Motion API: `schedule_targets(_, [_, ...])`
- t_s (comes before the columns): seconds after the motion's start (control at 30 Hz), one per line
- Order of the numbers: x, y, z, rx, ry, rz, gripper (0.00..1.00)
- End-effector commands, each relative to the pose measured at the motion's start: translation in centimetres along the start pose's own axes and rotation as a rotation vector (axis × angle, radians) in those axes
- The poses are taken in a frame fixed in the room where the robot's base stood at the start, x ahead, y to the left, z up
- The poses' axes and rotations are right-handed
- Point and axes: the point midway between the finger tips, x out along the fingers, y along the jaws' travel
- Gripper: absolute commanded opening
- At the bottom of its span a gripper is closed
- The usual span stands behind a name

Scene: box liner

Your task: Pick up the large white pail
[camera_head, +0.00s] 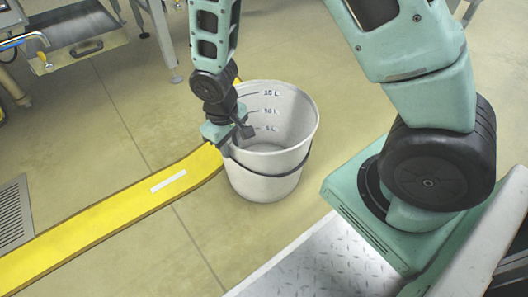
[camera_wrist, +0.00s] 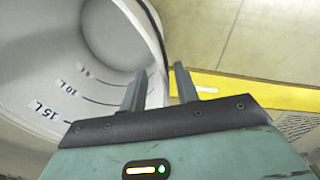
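The large white pail (camera_head: 270,185) stands upright on the floor in the head view, with volume marks inside and a dark handle low across its front. It fills the left of the wrist view (camera_wrist: 50,50). My gripper (camera_head: 234,143) is at the pail's left rim, pointing down. In the wrist view my gripper (camera_wrist: 158,78) has its two fingers apart, one on the inner side of the rim and one outside. The rim runs between them, and a gap shows beside the outer finger. The fingertips' depth along the wall is hard to tell.
A yellow floor strip (camera_head: 110,220) with a white dash runs left of the pail. A metal tray or bench (camera_head: 80,35) stands at the upper left. A floor grate (camera_head: 14,212) lies at the left edge.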

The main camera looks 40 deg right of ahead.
Motion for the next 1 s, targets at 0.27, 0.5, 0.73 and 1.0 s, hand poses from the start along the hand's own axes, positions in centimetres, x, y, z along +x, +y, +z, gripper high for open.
schedule_targets(0.27, [3.0,-0.1,0.0,0.000,0.000,0.001,0.31])
schedule_targets(0.5, [2.8,-0.1,0.0,0.000,0.000,0.001,0.17])
schedule_targets(0.73, [2.8,-0.1,0.0,0.000,0.000,0.001,0.00])
schedule_targets(1.0, [2.8,-0.1,0.0,0.000,0.000,0.001,0.00])
